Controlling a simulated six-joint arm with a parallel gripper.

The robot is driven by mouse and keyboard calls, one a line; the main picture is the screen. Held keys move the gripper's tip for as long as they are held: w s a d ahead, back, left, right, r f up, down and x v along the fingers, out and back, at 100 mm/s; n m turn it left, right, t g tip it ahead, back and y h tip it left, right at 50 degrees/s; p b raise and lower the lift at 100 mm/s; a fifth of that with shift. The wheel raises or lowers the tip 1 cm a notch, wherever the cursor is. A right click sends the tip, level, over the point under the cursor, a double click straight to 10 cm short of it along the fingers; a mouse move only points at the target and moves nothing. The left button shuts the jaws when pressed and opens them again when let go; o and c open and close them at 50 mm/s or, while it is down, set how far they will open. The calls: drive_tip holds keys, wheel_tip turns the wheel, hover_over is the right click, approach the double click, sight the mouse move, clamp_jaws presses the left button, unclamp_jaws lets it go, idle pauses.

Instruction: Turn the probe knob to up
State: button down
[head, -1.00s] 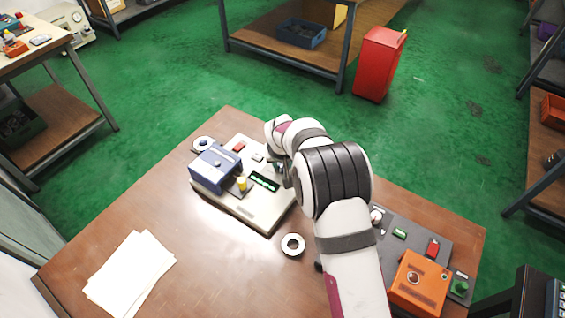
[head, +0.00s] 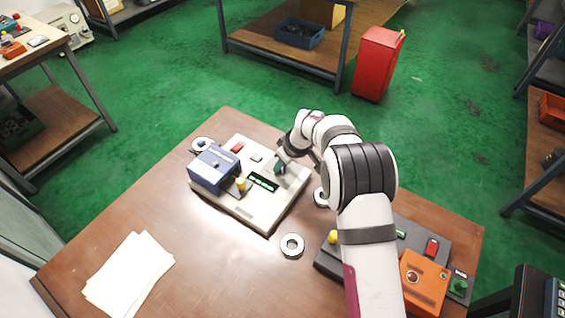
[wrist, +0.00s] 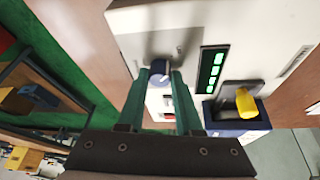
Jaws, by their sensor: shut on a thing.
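The light grey tester panel (head: 262,212) lies on the brown table, with a green-lit display (head: 263,181) and a blue block (head: 215,168) on it. In the wrist view a small dark blue knob (wrist: 160,68) stands on the panel beside the display (wrist: 212,70). My gripper (wrist: 160,80) has its two green fingers on either side of this knob, shut on it. In the head view my gripper (head: 281,166) is at the panel's right part, and the hand hides the knob. Which way the knob points cannot be told.
A yellow-topped lever (head: 241,184) stands beside the blue block. A dark panel with an orange box (head: 425,282) is at right. Paper sheets (head: 128,275) lie front left.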

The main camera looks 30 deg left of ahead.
drive_tip(key=shift+n, duration=0.3)
drive_tip(key=c, duration=0.6)
unclamp_jaws()
drive_tip(key=v, duration=1.5)
drive_tip(key=shift+w+d+r, duration=0.1)
drive_tip(key=shift+d+r, duration=0.05)
drive_tip(key=shift+r, duration=0.25)
